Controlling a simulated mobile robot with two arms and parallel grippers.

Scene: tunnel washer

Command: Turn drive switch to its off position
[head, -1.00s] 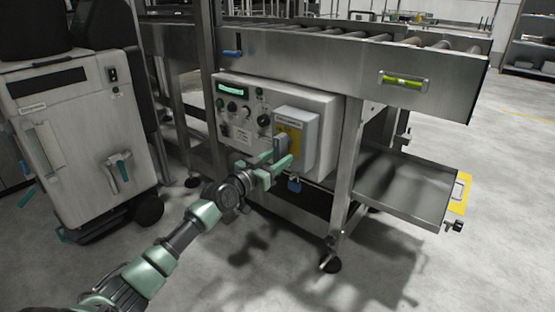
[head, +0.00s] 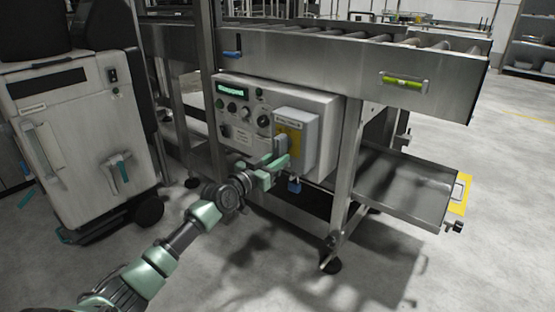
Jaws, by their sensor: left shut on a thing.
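The drive switch is on the grey box (head: 311,125) with a yellow plate (head: 294,137), at the right end of the white control panel (head: 234,96) under the conveyor. Its grey handle (head: 279,144) stands out from the front of the box. My left gripper (head: 277,164) is at the handle, its green fingers shut on it. The fingers hide the handle's lower part. I cannot read the switch position marks. My right gripper is not in view.
The roller conveyor (head: 360,63) runs above the panel, with a steel leg (head: 345,180) right of the box. A blue padlock (head: 294,186) hangs below the box. A white cabinet machine (head: 80,135) stands at the left. The floor in front is clear.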

